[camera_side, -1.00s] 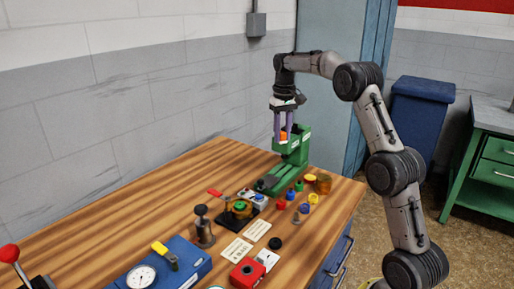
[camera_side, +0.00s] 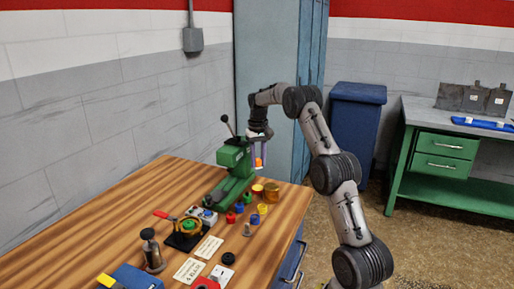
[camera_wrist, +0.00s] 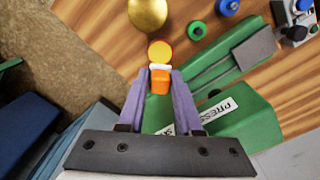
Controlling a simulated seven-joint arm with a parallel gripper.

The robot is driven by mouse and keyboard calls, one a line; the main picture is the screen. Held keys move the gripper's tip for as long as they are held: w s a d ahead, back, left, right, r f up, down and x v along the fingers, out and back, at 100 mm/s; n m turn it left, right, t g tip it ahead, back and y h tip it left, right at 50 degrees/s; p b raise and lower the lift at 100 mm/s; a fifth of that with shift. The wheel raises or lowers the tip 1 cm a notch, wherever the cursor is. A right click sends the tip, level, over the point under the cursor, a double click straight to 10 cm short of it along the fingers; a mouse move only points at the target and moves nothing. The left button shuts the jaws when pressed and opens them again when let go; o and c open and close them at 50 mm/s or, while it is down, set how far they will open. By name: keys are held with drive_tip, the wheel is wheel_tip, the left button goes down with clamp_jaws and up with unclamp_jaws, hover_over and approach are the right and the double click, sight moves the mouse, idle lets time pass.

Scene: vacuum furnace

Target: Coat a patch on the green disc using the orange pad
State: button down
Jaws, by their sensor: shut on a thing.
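My gripper (camera_side: 259,166) is shut on the orange pad (camera_side: 259,162), held just right of the green press head in the side view. In the wrist view, my gripper (camera_wrist: 159,86) pinches the pad's orange body (camera_wrist: 159,82) between two purple fingers; a white band and a round yellow-orange end lie beyond it. In the side view, a green disc (camera_side: 188,225) sits within a brass-coloured ring on a black base, well apart from the pad. A small green round piece (camera_wrist: 195,30) shows in the wrist view; I cannot tell whether it is the same disc.
The green press (camera_side: 232,158) with a raised lever stands close beside my gripper. Several coloured small pieces and a brass cup (camera_side: 271,193) are near its base. A dark metal weight (camera_side: 151,252) stands nearer the front. The wooden table (camera_side: 110,225) is bare at left.

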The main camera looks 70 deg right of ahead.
sight(258, 188)
drive_tip(key=shift+f, duration=3.9)
drive_tip(key=shift+f, duration=0.55)
drive_tip(key=shift+r, duration=3.55)
